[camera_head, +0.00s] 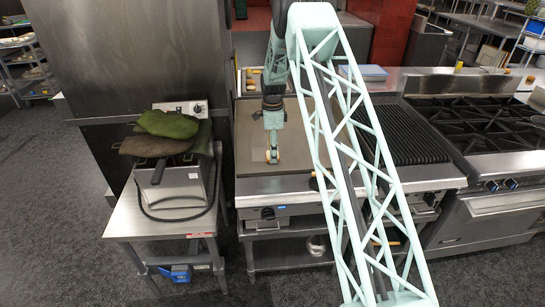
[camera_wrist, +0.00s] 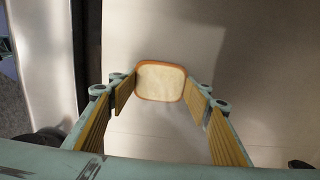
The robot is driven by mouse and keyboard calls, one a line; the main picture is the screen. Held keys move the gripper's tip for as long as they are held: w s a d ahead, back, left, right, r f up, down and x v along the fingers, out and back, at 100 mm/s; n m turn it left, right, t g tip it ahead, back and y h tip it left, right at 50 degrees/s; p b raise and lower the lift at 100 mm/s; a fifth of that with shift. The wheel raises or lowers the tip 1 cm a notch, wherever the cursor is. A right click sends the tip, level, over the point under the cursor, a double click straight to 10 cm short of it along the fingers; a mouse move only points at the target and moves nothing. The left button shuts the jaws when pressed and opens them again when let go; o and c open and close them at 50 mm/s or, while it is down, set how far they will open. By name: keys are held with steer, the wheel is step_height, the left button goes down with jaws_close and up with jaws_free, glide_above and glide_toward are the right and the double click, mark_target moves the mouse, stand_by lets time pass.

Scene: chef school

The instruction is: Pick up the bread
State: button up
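The bread (camera_wrist: 160,82), a pale slice with a brown crust, lies between my gripper's (camera_wrist: 160,98) two fingertips in the wrist view. The fingers are spread wide, with yellow pads on their inner faces. The tips are beside the slice's left and right edges; I cannot tell whether they touch it. In the head view my gripper (camera_head: 272,154) points down over the flat griddle (camera_head: 250,165). The bread there is small and mostly hidden at the fingertips.
A ribbed grill (camera_head: 400,135) and a stove with burners (camera_head: 480,120) are to the right. The griddle around the bread looks mostly clear.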

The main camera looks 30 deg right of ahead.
steer(key=shift+r, duration=0.15)
stand_by(0.3)
steer(key=shift+r, duration=1.7)
steer(key=shift+s+a, duration=0.3)
steer(key=shift+s, duration=0.65)
steer(key=s+a, duration=0.1)
steer(key=s, duration=0.3)
steer(key=s+a+r, duration=0.1)
steer(key=s, duration=0.4)
steer(key=s+a, duration=0.1)
steer(key=s, duration=0.3)
steer(key=shift+s+a+r, duration=0.15)
steer(key=shift+s+a, duration=0.1)
steer(key=shift+a, duration=0.15)
